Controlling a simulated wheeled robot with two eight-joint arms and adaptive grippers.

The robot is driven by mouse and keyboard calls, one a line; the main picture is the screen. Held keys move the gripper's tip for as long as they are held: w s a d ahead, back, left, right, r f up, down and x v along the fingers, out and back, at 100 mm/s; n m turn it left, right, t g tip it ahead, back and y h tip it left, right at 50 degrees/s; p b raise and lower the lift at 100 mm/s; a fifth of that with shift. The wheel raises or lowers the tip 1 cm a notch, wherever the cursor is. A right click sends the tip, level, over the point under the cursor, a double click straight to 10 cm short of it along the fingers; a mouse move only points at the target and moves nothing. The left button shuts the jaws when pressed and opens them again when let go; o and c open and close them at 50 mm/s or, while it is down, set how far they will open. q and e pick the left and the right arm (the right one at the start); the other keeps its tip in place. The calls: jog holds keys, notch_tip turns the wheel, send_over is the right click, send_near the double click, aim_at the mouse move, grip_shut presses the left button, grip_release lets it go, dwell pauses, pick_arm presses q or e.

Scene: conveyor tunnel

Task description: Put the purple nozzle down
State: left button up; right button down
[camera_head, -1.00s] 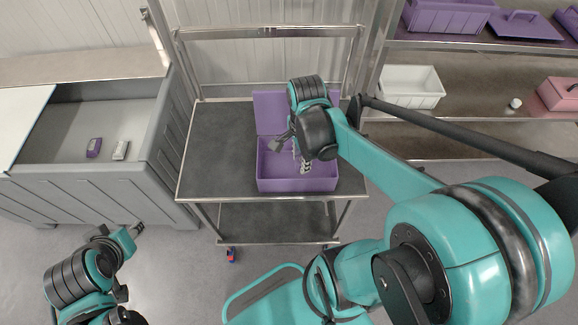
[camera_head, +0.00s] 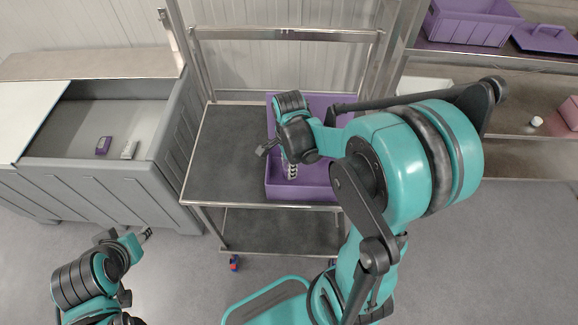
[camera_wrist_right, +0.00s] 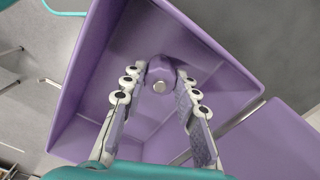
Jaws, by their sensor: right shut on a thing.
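The purple nozzle (camera_wrist_right: 161,72) is a small faceted piece with a light round end, between the fingertips of my right gripper (camera_wrist_right: 158,78) in the right wrist view. That gripper is shut on it, over the inside of an open purple box (camera_wrist_right: 95,75). In the head view my right gripper (camera_head: 292,172) points down into the purple box (camera_head: 303,192), near its left side; the nozzle is too small to make out there. I cannot tell whether the nozzle touches the box floor. My left gripper (camera_head: 146,234) is at lower left, away from the box; its jaw state is unclear.
The box stands on a grey-topped metal cart (camera_head: 215,160), clear on its left half. A grey bin (camera_head: 75,130) at left holds a purple piece (camera_head: 103,145) and a whitish piece (camera_head: 129,149). Shelves at right carry another purple box (camera_head: 470,22) and a purple lid (camera_head: 545,39).

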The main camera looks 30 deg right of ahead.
jog(key=shift+f, duration=0.15)
jog(key=c, duration=1.2)
grip_release()
jog(key=shift+o, duration=0.2)
jog(key=shift+r, duration=0.25)
notch_tip(320, 180, up, 11)
jog(key=p, duration=0.4)
jog(key=s+a+r+n+t, duration=0.4)
jog(key=s+a+n+t, duration=0.2)
jog(key=n, duration=1.3)
jog(key=shift+a+n+t, duration=0.4)
jog(key=shift+a+t, duration=0.15)
jog(key=shift+t, duration=0.05)
